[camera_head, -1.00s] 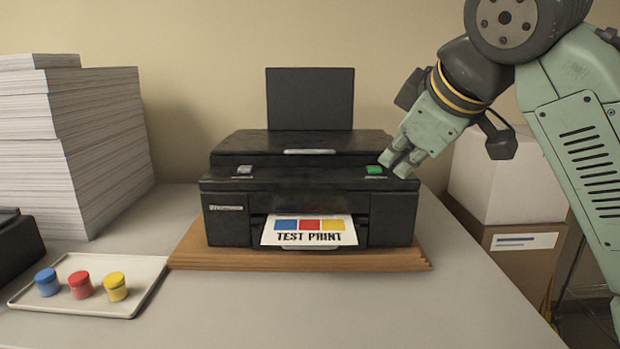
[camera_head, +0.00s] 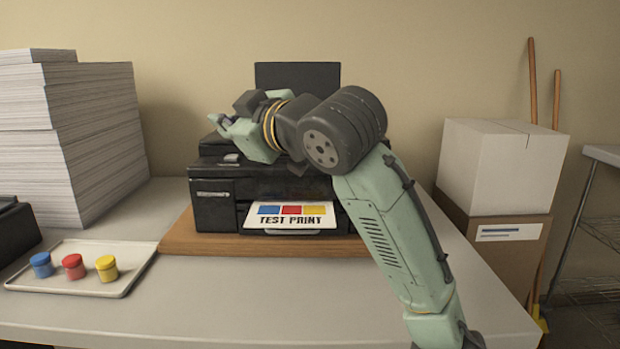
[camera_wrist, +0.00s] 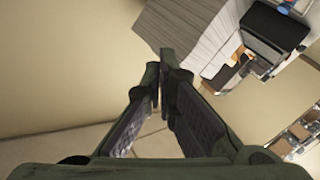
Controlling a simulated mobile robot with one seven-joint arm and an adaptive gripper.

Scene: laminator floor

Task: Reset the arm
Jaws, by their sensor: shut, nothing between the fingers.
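My arm reaches across the front of the black printer (camera_head: 212,208) in the head view and hides much of its top and right side. My gripper (camera_head: 218,121) is above the printer's upper left, pointing left, shut and empty. In the wrist view my gripper's fingers (camera_wrist: 163,66) are together with nothing between them. A printed sheet reading "TEST PRINT" (camera_head: 290,218) lies in the printer's output slot. The green button seen earlier on the printer is hidden behind my arm.
Tall paper stacks (camera_head: 75,140) stand at the left. A pale tray (camera_head: 125,284) holds a blue jar (camera_head: 41,265), a red jar (camera_head: 73,266) and a yellow jar (camera_head: 106,268). The printer sits on a wooden board (camera_head: 190,242). A white box (camera_head: 500,165) stands on a brown box (camera_head: 500,240) at the right.

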